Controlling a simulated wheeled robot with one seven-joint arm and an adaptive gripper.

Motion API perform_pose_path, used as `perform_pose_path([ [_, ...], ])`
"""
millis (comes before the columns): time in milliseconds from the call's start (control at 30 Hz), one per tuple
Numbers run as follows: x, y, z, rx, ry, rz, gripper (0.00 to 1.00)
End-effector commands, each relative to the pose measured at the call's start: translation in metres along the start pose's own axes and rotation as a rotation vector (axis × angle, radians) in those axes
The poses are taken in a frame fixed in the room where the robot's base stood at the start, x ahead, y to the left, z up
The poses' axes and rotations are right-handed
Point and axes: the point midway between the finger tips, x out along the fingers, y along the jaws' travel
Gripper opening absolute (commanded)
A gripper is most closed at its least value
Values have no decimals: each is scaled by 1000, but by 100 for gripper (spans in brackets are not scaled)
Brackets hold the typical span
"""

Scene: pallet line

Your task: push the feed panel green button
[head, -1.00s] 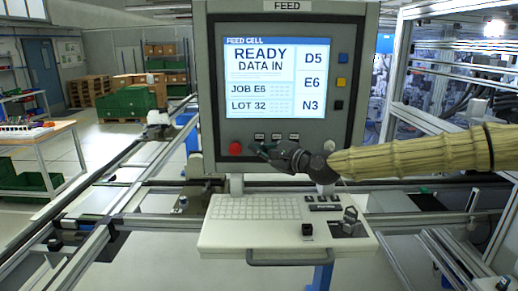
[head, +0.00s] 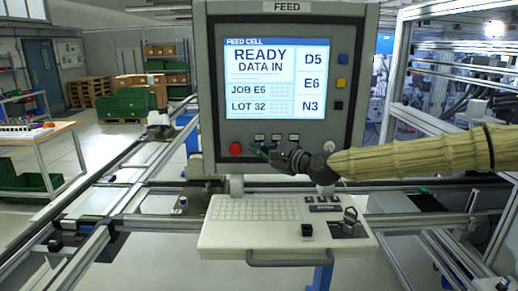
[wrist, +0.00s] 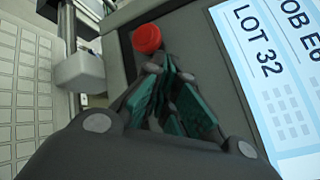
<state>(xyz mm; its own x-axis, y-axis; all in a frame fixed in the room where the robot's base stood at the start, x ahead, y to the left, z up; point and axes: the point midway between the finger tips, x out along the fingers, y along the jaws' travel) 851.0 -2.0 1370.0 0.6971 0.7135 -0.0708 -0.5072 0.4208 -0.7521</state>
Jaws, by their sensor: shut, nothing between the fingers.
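The feed panel (head: 212,100) is a grey upright box with a lit screen. A red button (head: 235,149) sits at its lower left and also shows in the wrist view (wrist: 147,38), just beyond my fingertips. My gripper (head: 256,149) is shut and empty, at the lower part of the panel face just right of the red button. Its teal finger pads meet in the wrist view (wrist: 158,72). I cannot make out a green button in either view; the gripper covers the panel right of the red button. Whether the fingertips touch the panel I cannot tell.
The screen (head: 275,78) reads READY, DATA IN. Blue, yellow and black buttons (head: 341,83) line its right side. A keyboard shelf (head: 222,236) juts out below. Rails flank the panel.

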Motion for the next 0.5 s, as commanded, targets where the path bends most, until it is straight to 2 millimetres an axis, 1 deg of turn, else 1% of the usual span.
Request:
perform_pose_path([
  [500,6,-3,-4,0,0,0,0],
])
